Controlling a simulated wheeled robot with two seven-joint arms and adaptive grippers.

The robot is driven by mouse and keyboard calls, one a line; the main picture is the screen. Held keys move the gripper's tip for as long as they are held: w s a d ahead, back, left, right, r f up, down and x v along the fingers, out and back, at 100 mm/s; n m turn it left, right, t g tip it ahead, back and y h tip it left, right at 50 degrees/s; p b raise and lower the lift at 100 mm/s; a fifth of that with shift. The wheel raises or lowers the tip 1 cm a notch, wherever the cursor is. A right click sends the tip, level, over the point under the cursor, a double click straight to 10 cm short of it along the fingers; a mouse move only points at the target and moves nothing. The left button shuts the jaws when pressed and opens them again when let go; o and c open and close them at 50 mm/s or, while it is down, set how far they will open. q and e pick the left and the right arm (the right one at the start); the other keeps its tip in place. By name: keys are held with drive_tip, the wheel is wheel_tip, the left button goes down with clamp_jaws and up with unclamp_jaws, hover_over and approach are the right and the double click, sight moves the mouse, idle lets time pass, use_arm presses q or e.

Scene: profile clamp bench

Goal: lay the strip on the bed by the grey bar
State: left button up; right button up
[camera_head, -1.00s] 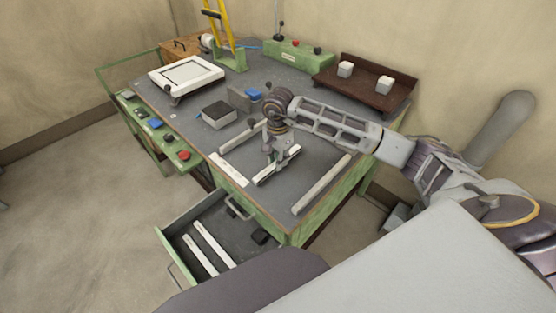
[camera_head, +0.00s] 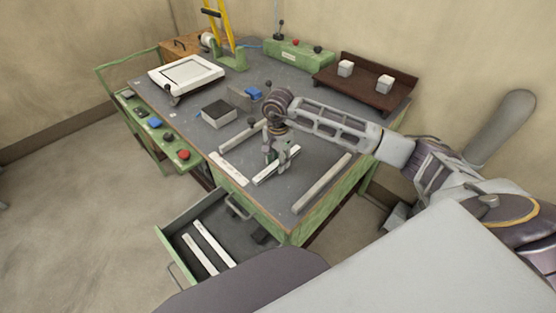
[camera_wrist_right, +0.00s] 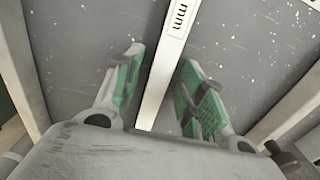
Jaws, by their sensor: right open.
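A white strip (camera_head: 265,178) lies on the dark bench top, between a grey bar (camera_head: 321,183) on the right and a short white piece on the left. My right gripper (camera_head: 275,163) is over the middle of this strip. In the right wrist view the strip (camera_wrist_right: 163,68), with "mm" printed on it, runs between the open fingers of the gripper (camera_wrist_right: 160,85). There are gaps on both sides, and the fingers hold nothing. My left gripper is not in view.
A short white piece (camera_head: 228,169) lies near the bench's front-left edge, and another bar (camera_head: 243,136) lies behind. The open drawer (camera_head: 176,232) holds two white strips (camera_head: 212,243). A black-topped block (camera_head: 218,113) and a brown tray (camera_head: 352,88) stand farther back.

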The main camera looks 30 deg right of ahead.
drive_tip(key=shift+r, duration=0.75)
wheel_tip(320, 180, up, 5)
drive_tip(key=shift+f, duration=0.1)
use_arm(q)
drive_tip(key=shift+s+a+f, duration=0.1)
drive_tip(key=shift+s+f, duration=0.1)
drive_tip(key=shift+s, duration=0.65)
use_arm(e)
drive_tip(key=shift+r, duration=3)
